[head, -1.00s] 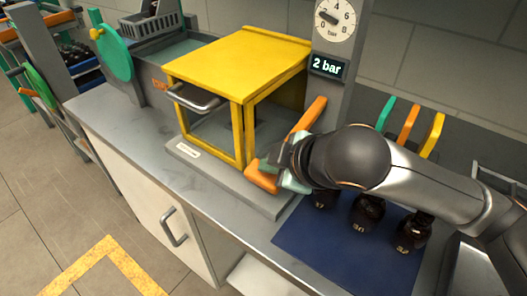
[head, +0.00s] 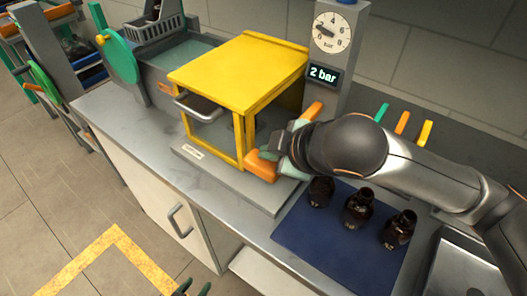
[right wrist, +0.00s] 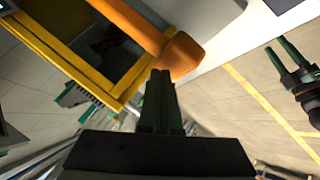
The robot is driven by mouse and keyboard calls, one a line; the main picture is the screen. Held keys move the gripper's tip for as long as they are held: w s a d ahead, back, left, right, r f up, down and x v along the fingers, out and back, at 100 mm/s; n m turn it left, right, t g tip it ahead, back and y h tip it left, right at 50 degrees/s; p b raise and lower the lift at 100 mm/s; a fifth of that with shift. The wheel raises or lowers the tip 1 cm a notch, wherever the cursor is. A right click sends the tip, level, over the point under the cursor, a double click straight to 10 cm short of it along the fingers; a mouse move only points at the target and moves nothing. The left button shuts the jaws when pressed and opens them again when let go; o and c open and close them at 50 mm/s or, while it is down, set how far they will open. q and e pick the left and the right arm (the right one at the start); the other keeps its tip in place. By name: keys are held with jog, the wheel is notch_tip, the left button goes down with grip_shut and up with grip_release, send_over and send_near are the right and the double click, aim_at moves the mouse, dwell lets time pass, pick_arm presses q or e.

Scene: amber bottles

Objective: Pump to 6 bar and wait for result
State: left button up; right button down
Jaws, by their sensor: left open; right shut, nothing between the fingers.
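The yellow-framed chamber (head: 238,62) stands on the counter, its front handle at the left. Behind it a grey column carries a round dial (head: 331,33) and a display (head: 323,75) reading "2 bar". An orange pump lever (head: 263,168) runs along the chamber's right side, partly hidden by my right arm. My right gripper (head: 287,166) is shut and empty at the lever; in the right wrist view its fingertips (right wrist: 163,78) lie against or just beside the lever's thick end (right wrist: 180,56). My left gripper (head: 190,288) is open at the bottom edge; it also shows in the right wrist view (right wrist: 291,62).
Three amber bottles (head: 358,208) stand on a blue mat (head: 325,252) right of the chamber. A sink (head: 455,262) is at the far right. A grey bath with a green wheel (head: 118,45) stands left. Green, orange and yellow tabs (head: 402,122) are at the back. The counter's front left is clear.

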jog(key=shift+r+p, duration=0.35)
jog(key=shift+r, duration=0.15)
jog(key=shift+r, duration=0.15)
notch_tip(320, 180, up, 3)
jog(key=p, duration=0.3)
jog(key=shift+r+p, duration=0.55)
jog(key=shift+r, duration=0.35)
